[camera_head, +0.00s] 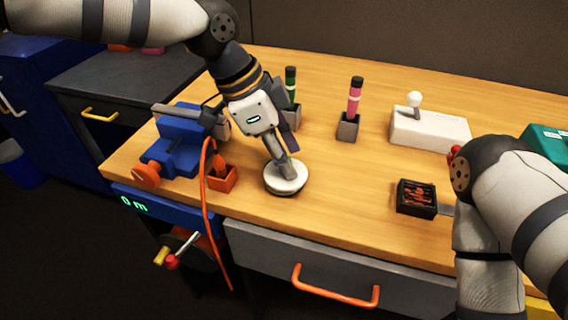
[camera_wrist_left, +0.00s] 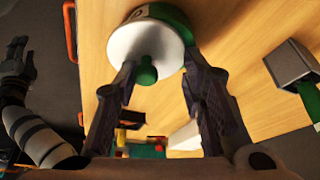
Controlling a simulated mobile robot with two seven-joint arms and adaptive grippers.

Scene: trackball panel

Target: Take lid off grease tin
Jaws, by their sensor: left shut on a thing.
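The grease tin's round white lid (camera_head: 287,178) is near the front edge of the bench in the head view. In the left wrist view the white lid (camera_wrist_left: 140,42) has a green knob (camera_wrist_left: 146,73), and the tin's green side (camera_wrist_left: 170,18) shows behind it. The lid sits against the tin, with no clear gap. My left gripper (camera_head: 284,166) reaches down onto the lid from above and is shut on it. Its fingers (camera_wrist_left: 160,66) stand on either side of the knob. The exact contact is partly hidden. My right gripper (camera_wrist_left: 16,52) is small and dark in the left wrist view.
A blue vise (camera_head: 178,142) and an orange box (camera_head: 222,179) stand left of the tin. Behind are green and pink markers (camera_head: 354,95) in holders. A white trackball panel (camera_head: 430,130) and a black box (camera_head: 416,198) are to the right. Bench between is clear.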

